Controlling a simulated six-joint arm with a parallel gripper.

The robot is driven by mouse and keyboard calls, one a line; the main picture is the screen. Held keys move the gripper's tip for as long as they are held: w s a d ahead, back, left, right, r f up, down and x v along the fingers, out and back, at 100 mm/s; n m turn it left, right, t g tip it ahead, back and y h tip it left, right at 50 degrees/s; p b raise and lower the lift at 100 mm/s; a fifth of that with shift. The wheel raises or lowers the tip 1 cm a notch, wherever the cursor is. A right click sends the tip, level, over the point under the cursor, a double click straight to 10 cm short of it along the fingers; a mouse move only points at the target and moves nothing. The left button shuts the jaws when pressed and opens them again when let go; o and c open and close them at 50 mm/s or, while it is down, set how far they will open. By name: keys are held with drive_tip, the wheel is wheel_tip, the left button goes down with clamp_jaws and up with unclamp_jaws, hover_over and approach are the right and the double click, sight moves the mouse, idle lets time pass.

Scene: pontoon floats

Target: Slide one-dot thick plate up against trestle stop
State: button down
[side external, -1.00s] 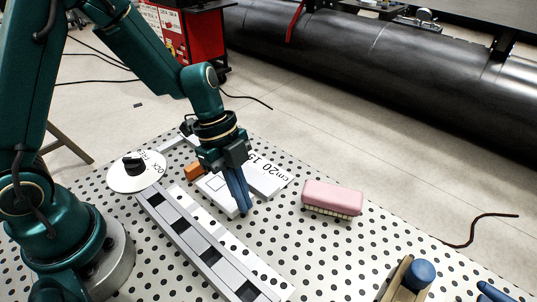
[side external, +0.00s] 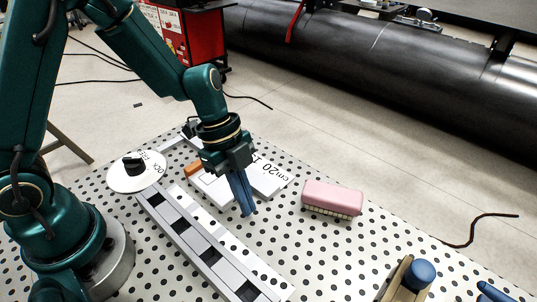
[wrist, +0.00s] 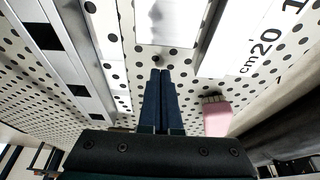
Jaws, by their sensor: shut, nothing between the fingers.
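My gripper (side external: 249,212) is shut and empty, its blue fingers pointing down close to the perforated table. The closed fingers show in the wrist view (wrist: 160,75). A white plate (side external: 218,194) lies just left of the fingers, partly hidden by them. In the wrist view this bright plate (wrist: 180,22) lies just beyond the fingertips, with a small gap. I cannot make out a single dot on it. An orange block (side external: 193,168) sits at its far left end. I cannot tell which piece is the trestle stop.
A larger white plate with "cm20" print (side external: 268,180) lies behind the fingers. A grey strip with black squares (side external: 190,232) runs along the left. A pink brush (side external: 332,197) stands right. A white disc with a black knob (side external: 136,175) is far left. Perforated table (side external: 320,255) is clear in front.

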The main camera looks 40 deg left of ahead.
drive_tip(key=shift+w+d+r, duration=0.1)
drive_tip(key=shift+d+r, duration=0.2)
drive_tip(key=shift+d, duration=0.05)
drive_tip(key=s+a+r+t, duration=0.1)
drive_tip(key=a+r+t, duration=0.15)
drive_tip(key=r, duration=1.05)
drive_tip(key=s+a+n+t+y, duration=0.1)
drive_tip(key=s+n, duration=0.3)
drive_tip(key=n, duration=0.5)
drive_tip(key=s+a+n+t+y, duration=0.2)
drive_tip(key=s+a+n, duration=0.2)
drive_tip(key=n, duration=0.4)
drive_tip(key=shift+s+a+r+n+y, duration=0.35)
drive_tip(key=shift+r+n+y, duration=0.05)
